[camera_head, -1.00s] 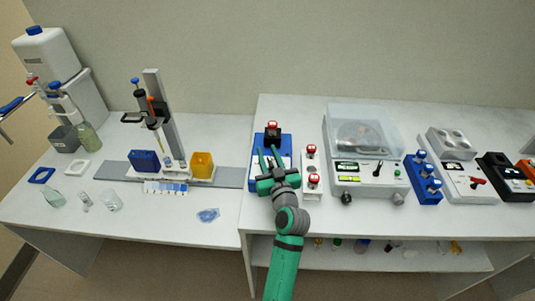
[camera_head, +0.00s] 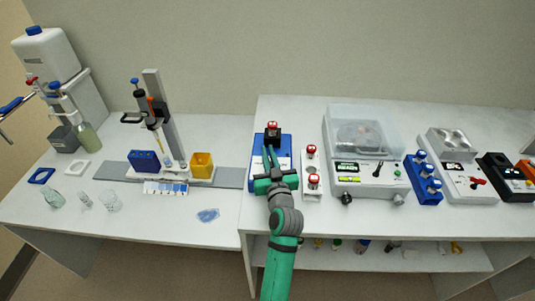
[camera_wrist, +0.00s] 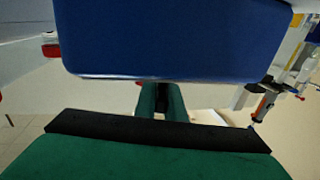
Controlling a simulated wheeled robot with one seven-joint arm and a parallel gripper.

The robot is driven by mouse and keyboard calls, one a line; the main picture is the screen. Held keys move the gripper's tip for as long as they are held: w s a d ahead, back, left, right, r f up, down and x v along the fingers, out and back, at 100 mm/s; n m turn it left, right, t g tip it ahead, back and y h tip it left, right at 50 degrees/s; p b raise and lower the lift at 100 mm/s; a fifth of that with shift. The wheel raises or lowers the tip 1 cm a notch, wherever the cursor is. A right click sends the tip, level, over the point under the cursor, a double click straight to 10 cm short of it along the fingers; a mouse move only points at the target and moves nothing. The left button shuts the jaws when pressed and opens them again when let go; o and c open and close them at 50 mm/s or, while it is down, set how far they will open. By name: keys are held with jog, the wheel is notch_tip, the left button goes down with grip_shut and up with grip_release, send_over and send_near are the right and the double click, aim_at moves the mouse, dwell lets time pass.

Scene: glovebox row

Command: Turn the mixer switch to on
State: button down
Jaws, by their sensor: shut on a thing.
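The mixer (camera_head: 285,143) is a low blue unit with a white front panel and a black holder with a red-capped vial at its back. It stands at the left end of the right bench. My gripper (camera_head: 267,150) reaches over its front, fingers close together and shut on a small part there, which appears to be the mixer switch. The fingers hide the switch, so its position cannot be read. In the wrist view the mixer's blue body (camera_wrist: 170,40) fills the top, and my gripper (camera_wrist: 160,88) points in under its edge.
A white rack (camera_head: 311,172) with red-capped vials stands close right of the mixer. Right of it are a lidded centrifuge (camera_head: 365,180) and a blue rack (camera_head: 423,185). The left bench holds a pipette stand (camera_head: 165,110), a yellow box (camera_head: 202,163) and glassware.

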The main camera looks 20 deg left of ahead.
jog(key=shift+w+d+m+t+h, duration=0.1)
jog(key=shift+d+m+t+h, duration=0.2)
jog(key=shift+m+h, duration=0.5)
jog(key=shift+w+d+m+t+h, duration=0.1)
jog(key=shift+m+t+h, duration=0.4)
jog(key=shift+h, duration=0.65)
jog(key=shift+d+m+t+h, duration=0.15)
jog(key=shift+m+t+h, duration=0.15)
jog(key=shift+m+h, duration=0.55)
jog(key=shift+d+f+m+h, duration=0.1)
jog(key=shift+d+m+h, duration=0.1)
jog(key=shift+m+h, duration=0.4)
jog(key=shift+d+m+h, duration=0.15)
jog(key=shift+h, duration=0.75)
jog(key=shift+m+h, duration=0.3)
jog(key=shift+h, duration=0.2)
jog(key=c, duration=1.8)
grip_release()
jog(key=shift+d, duration=0.1)
jog(key=shift+c, duration=0.2)
jog(key=s, duration=1)
jog(key=shift+s+a, duration=0.2)
jog(key=shift+s, duration=0.2)
